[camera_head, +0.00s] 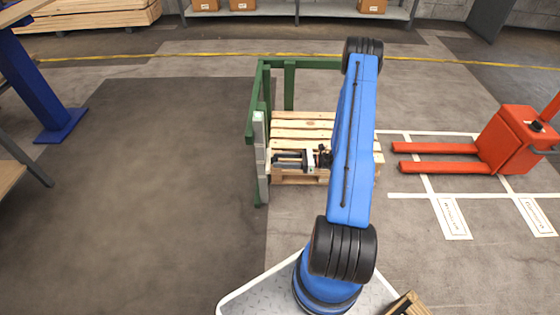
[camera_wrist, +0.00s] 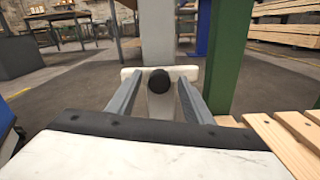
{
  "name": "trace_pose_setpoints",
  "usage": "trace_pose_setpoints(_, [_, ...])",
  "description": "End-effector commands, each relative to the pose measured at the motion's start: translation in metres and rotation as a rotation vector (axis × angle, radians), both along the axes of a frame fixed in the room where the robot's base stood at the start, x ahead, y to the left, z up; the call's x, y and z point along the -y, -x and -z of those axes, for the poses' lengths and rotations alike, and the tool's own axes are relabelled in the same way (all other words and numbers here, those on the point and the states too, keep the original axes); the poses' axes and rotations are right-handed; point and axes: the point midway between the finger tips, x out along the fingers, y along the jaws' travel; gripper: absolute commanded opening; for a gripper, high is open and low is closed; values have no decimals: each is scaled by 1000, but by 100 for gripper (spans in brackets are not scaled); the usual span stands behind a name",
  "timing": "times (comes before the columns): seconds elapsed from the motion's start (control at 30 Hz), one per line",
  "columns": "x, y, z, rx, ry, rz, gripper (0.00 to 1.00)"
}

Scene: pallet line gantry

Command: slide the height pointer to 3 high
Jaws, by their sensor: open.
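A grey upright post (camera_head: 261,150) stands at the front left of the green frame; it also shows in the wrist view (camera_wrist: 157,30). The height pointer, a pale crosswise plate (camera_wrist: 183,72) with a black round knob (camera_wrist: 159,81), sits in front of the post in the wrist view. My gripper (camera_head: 279,160) reaches left to the post, over the pallet's near left side. In the wrist view its two fingers (camera_wrist: 160,86) are open, one on each side of the knob, with gaps visible. The post's height marks cannot be read here.
A green frame (camera_head: 289,85) stands behind and beside the post. A wooden pallet (camera_head: 300,124) lies right of it, under my arm. A red pallet truck (camera_head: 512,140) stands at the right. A blue column (camera_head: 38,85) stands at the left. The floor left of the post is clear.

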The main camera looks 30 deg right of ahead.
Motion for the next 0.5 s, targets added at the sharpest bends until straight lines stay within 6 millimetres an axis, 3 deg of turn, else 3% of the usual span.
trace_pose_setpoints(0.5, [72, 48, 0, 1, 2, 5, 46])
